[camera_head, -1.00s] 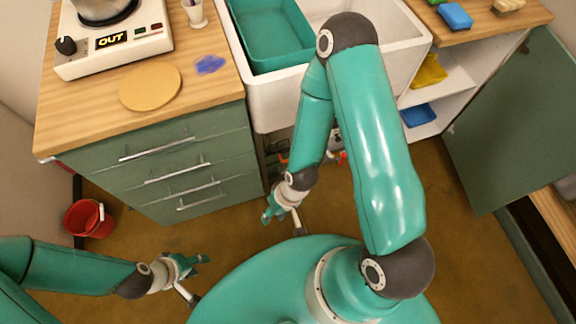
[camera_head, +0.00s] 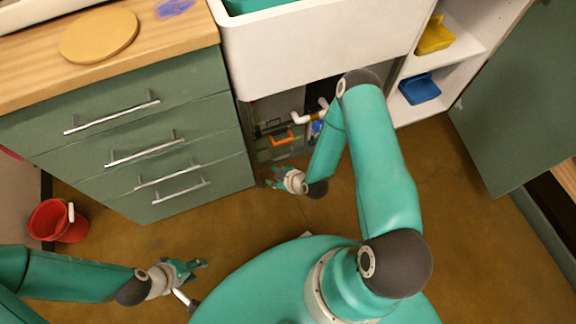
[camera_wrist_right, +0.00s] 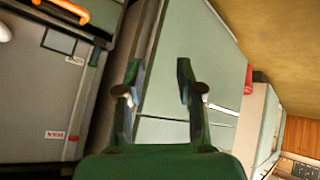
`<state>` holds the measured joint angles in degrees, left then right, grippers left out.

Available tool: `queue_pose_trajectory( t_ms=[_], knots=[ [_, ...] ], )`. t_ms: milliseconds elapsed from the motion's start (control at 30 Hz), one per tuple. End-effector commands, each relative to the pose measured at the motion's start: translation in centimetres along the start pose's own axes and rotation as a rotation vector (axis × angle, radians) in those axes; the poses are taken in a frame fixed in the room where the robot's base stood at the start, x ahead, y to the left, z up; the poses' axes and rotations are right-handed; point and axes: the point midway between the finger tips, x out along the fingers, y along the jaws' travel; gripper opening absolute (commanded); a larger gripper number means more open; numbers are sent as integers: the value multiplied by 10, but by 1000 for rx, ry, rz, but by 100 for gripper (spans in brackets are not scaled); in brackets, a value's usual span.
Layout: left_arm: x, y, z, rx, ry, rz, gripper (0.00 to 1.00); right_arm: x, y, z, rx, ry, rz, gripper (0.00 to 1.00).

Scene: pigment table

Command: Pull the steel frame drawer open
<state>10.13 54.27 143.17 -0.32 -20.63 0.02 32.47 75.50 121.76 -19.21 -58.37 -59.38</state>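A green cabinet (camera_head: 48,150) has several drawers with steel bar handles, such as the top handle (camera_head: 112,113) and the lowest (camera_head: 181,191). All its drawers look shut. I cannot tell which one is the steel frame drawer. My right gripper (camera_head: 276,179) is low in front of the opening under the sink, just right of the cabinet's lower right corner. In the right wrist view the right gripper (camera_wrist_right: 158,78) is open and empty, with green fronts and a pale bar handle (camera_wrist_right: 222,109) beyond it. My left gripper (camera_head: 196,266) is over the floor, apart from the cabinet; its finger gap is unclear.
A white sink (camera_head: 310,50) overhangs the open space holding a toolbox with an orange handle (camera_head: 282,137) and white pipe. A red bucket (camera_head: 52,222) stands left of the cabinet. A green door (camera_head: 510,110) hangs open at right. Brown floor between is clear.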

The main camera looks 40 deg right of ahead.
Motion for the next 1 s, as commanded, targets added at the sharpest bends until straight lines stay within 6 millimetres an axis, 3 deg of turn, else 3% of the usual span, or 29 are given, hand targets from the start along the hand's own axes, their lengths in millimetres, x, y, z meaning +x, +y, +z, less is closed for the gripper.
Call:
queue_pose_trajectory(
  t_ms=[33,133,233,400,500,633,833,1000],
  knots=[
    [40,-15,0,0,0,0,40,39,0,40,-88,30,66,37],
    [78,-28,-1,0,0,0,40,76,15,84,-300,80,222,37],
    [111,-40,-1,0,0,0,40,101,25,124,-496,90,382,37],
    [150,-54,-1,0,1,0,40,120,34,176,-748,45,608,37],
    [162,-58,-1,0,1,0,40,122,36,193,-838,12,691,37],
    [168,-61,-1,0,1,0,40,122,39,201,-898,-14,746,37],
    [174,-63,-2,0,1,0,40,134,50,196,-914,-17,758,37],
    [187,-67,-2,0,1,0,40,158,67,188,-915,-16,757,37]
  ],
)
